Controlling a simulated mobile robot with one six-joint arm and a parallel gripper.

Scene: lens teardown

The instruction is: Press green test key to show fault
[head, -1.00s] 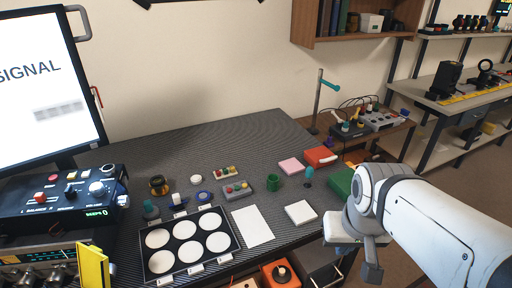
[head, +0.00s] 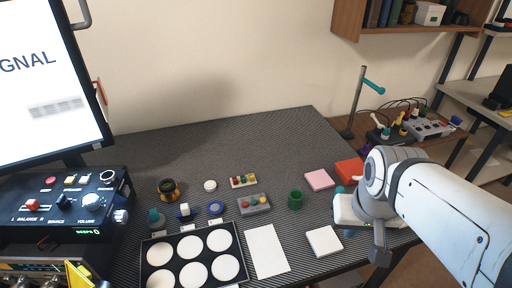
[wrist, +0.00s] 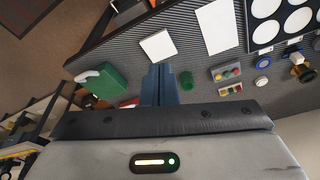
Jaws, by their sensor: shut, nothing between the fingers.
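A grey box (head: 254,206) with small coloured buttons sits on the dark desk mat. A cream block (head: 243,181) with coloured buttons or studs lies just behind it. Both also show in the wrist view, the grey box (wrist: 226,73) and the cream block (wrist: 231,90). Green spots are tiny there, and I cannot tell which one is the test key. My gripper (wrist: 160,72) is shut and empty above the desk's right part, apart from both boxes. In the head view my arm hides most of its fingers. The monitor (head: 45,75) shows "GNAL", cut off by the frame edge.
A black tray (head: 149,246) of white discs is at the front. A control console (head: 60,210) stands left. The desk's back (head: 230,140) is clear.

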